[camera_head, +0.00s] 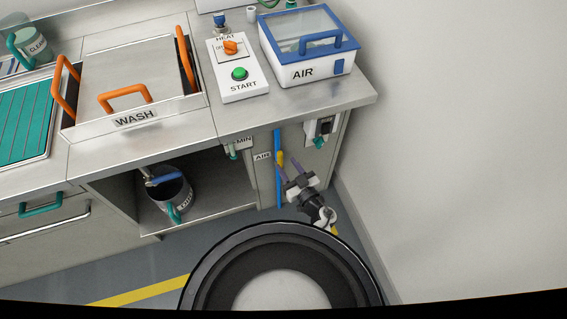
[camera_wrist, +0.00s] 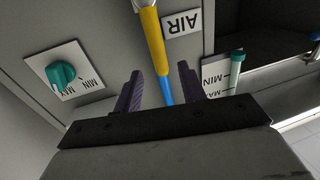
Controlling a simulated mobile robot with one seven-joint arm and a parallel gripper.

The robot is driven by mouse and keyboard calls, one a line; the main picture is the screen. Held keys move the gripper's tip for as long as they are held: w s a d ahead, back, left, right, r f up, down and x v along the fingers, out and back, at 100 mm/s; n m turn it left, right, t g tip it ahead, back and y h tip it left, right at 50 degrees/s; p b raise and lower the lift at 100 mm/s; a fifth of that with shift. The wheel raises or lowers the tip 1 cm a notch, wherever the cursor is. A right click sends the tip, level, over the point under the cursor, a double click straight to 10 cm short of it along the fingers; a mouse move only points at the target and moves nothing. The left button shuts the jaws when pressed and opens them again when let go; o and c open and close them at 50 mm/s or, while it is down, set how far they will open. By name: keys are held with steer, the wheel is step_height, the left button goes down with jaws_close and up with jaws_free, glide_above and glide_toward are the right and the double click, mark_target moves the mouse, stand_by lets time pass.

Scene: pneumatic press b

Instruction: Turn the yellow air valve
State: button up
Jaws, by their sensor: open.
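The yellow air valve handle (camera_head: 281,158) lies along a vertical blue pipe (camera_head: 278,185) on the cabinet's front panel, beside an AIR label (camera_head: 262,156). In the wrist view the yellow handle (camera_wrist: 152,38) runs in line with the blue pipe (camera_wrist: 165,91). My gripper (camera_head: 291,168) is in front of that panel, close to the handle. In the wrist view my gripper's (camera_wrist: 159,76) two purple fingers are open and spread either side of the pipe line, with the handle's lower end between and beyond the tips. I cannot tell any contact.
A teal MIN/MAX knob (camera_wrist: 61,74) is left of the fingers in the wrist view; another teal knob (camera_wrist: 235,58) is right. The white wall (camera_head: 440,150) stands close to the right. An open shelf with a bucket (camera_head: 170,195) is at left.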

steer(key=b+x, duration=0.1)
steer(key=x, duration=0.2)
steer(key=shift+w+a, duration=0.1)
steer(key=shift+w, duration=0.1)
jaws_close()
